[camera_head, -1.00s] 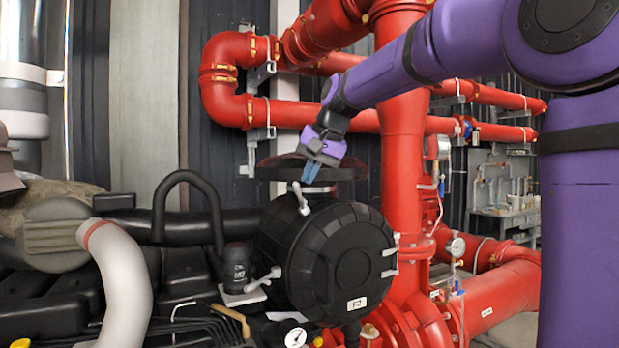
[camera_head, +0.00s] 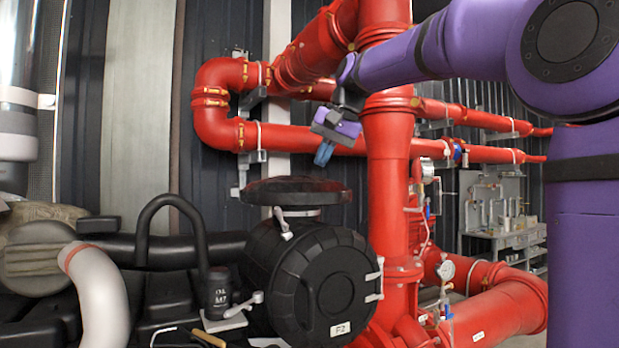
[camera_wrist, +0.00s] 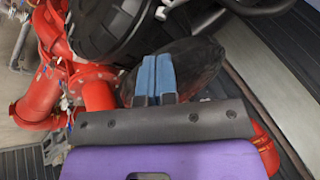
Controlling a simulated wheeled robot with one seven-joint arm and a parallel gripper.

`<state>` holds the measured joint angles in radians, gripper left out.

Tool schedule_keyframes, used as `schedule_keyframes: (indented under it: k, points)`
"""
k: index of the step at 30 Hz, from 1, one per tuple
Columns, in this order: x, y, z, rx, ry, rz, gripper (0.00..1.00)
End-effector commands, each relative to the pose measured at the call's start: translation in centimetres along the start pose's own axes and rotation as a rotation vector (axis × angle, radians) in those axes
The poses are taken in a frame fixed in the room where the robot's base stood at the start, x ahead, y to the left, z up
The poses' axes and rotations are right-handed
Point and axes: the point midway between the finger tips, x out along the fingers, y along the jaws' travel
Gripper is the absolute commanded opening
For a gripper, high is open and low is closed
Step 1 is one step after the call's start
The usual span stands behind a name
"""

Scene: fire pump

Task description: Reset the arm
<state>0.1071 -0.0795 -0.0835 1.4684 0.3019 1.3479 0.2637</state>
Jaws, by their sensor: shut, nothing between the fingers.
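My gripper (camera_head: 323,153) hangs from my purple arm in the head view, in front of the red pipes. Its blue fingers are together and hold nothing. It is above the dark round disc (camera_head: 295,191) on top of the black drum-shaped housing (camera_head: 318,278), with a visible gap between fingertips and disc. In the wrist view the two blue fingers (camera_wrist: 154,78) lie side by side with the dark disc (camera_wrist: 190,65) behind them.
A thick red vertical pipe (camera_head: 388,180) stands to the right of my gripper, close in the picture. A red pipe bend (camera_head: 215,110) is at the left. A black curved hose (camera_head: 150,215) and a white hose (camera_head: 100,300) are lower left.

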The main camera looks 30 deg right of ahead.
Motion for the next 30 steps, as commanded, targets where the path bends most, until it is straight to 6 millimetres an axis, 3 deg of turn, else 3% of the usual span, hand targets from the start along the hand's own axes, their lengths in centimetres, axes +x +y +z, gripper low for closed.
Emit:
schedule_keyframes:
  k: [7, 11, 20, 30]
  points:
    - [-0.3, 0.1, 0.2, -0.002, 0.000, 0.001, 0.00]
    - [-0.1, 0.7, 2.3, -0.027, 0.003, 0.013, 0.00]
    - [2.9, 5.2, 13.5, -0.180, 0.024, 0.083, 0.00]
    - [8.7, 12.4, 26.9, -0.403, 0.048, 0.172, 0.00]
